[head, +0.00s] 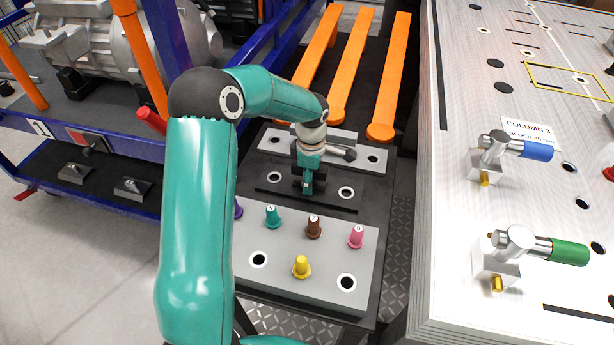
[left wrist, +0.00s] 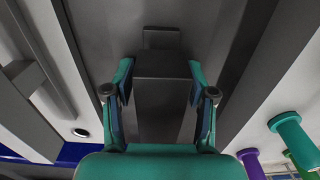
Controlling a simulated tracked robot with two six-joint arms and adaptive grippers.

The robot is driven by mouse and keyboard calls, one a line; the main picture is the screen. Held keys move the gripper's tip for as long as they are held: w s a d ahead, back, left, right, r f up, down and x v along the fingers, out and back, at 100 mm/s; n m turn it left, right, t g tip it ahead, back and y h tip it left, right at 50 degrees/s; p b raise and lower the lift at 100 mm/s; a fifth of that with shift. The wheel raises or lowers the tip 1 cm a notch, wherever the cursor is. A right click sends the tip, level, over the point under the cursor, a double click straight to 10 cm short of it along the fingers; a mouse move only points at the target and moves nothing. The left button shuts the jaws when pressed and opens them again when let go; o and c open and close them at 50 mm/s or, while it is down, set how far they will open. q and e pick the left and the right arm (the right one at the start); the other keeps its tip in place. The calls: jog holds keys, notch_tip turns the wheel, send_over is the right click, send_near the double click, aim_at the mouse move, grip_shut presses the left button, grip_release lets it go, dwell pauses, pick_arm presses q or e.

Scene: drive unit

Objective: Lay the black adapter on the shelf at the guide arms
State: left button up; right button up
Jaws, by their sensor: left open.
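My left gripper (head: 308,186) points down over the dark shelf (head: 372,212), between two grey plates. In the left wrist view it is open, with one finger on each side of a dark block (left wrist: 158,90), which looks like the black adapter. I cannot tell whether the fingers touch it. A smaller dark block (left wrist: 161,38) shows just beyond it. In the head view the gripper mostly hides this spot. Three long orange arms (head: 352,75) at the back, which may be the guide arms, run toward the far plate. My right gripper is not in view.
The near grey plate (head: 310,284) carries several coloured pegs, close to my left arm. The far plate (head: 365,150) bears a dark-knobbed part. A large light panel (head: 460,215) with blue (head: 535,151) and green (head: 568,252) handles stands right. A blue-framed cart (head: 90,195) is left.

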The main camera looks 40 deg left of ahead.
pick_arm(q)
notch_tip(320, 180, up, 12)
jog(key=shift+r+b, duration=0.1)
jog(key=shift+b, duration=0.2)
dwell(0.3)
dwell(0.4)
